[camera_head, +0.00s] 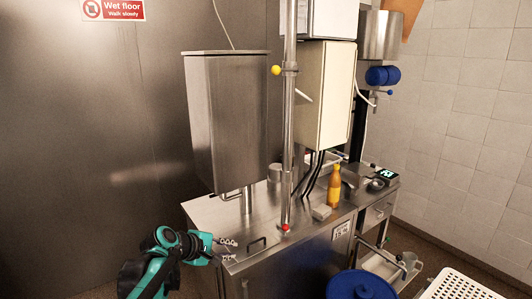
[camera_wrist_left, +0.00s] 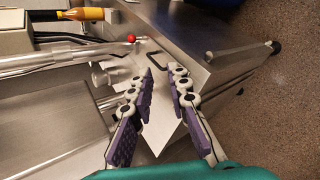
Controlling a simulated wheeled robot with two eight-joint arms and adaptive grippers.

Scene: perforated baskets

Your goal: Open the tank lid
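A dark rectangular handle (camera_head: 257,245) sits on the flat steel top (camera_head: 215,211) of the metal tank, near its front corner. I take this flat top panel to be the tank lid; it looks closed. In the left wrist view the handle (camera_wrist_left: 157,59) shows just beyond the fingertips. My left gripper (camera_head: 230,249) is at the front left corner of the top, just left of the handle. In the left wrist view its two purple-padded fingers (camera_wrist_left: 161,72) are spread apart with nothing between them. My right gripper is not in view.
A steel pole (camera_head: 288,130) with a red ball rises behind the handle. A steel box (camera_head: 228,120) hangs above the tank. An orange bottle (camera_head: 334,188) stands right of the pole. A blue round lid (camera_head: 360,285) and a white perforated basket (camera_head: 462,286) are at the lower right.

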